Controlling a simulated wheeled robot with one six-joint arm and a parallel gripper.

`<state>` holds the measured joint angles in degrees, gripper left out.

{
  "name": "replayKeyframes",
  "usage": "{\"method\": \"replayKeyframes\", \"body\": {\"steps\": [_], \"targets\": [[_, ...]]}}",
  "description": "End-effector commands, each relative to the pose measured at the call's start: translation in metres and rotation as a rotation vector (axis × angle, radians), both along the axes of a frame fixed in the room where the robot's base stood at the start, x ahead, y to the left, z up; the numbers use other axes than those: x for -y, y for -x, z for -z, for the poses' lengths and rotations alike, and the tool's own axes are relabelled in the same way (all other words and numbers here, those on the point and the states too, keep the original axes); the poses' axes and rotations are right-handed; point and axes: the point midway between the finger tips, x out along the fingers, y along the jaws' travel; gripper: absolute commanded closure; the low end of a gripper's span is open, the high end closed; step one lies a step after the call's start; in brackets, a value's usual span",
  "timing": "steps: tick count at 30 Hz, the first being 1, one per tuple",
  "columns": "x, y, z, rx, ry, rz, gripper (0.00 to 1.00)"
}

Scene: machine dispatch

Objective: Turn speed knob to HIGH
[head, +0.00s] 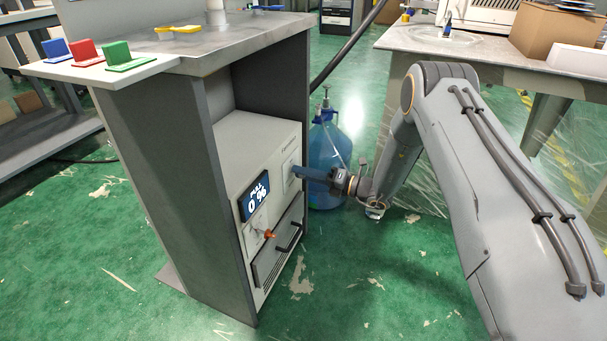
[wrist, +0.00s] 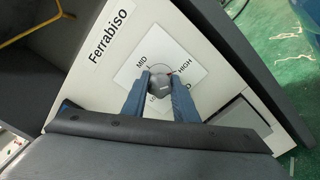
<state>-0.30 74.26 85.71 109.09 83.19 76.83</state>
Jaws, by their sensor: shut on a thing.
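The speed knob (wrist: 158,82) is a small grey knob on a white label plate (wrist: 130,72) in the wrist view. MID is printed at its upper left and HIGH at its upper right; lettering below is partly hidden by the fingers. My gripper (wrist: 159,79) has its two blue fingers shut on the knob, one on each side. I cannot tell exactly which mark the knob points at. In the head view, my gripper (head: 300,172) reaches the front of the white machine (head: 262,140) from the right, and its fingers hide the knob.
The machine sits inside a grey bench (head: 170,150). A blue water bottle (head: 325,150) stands close behind my gripper.

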Motion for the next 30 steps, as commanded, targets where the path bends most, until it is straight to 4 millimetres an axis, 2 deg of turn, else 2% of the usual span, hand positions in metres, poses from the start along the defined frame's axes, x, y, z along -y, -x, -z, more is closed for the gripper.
{"method": "replayKeyframes", "body": {"steps": [1, 4, 14, 17, 27, 30], "targets": [[0.001, 0.000, 0.000, -0.001, 0.000, 0.001, 0.72], [0.000, 0.000, 0.000, -0.001, 0.000, 0.001, 0.55], [0.002, 0.000, 0.000, 0.000, 0.000, 0.001, 0.55], [0.011, 0.003, -0.001, 0.000, 0.001, 0.003, 0.55], [0.061, 0.021, -0.001, -0.001, 0.000, 0.004, 0.55], [0.069, 0.024, 0.000, -0.001, 0.000, 0.003, 0.55]]}}
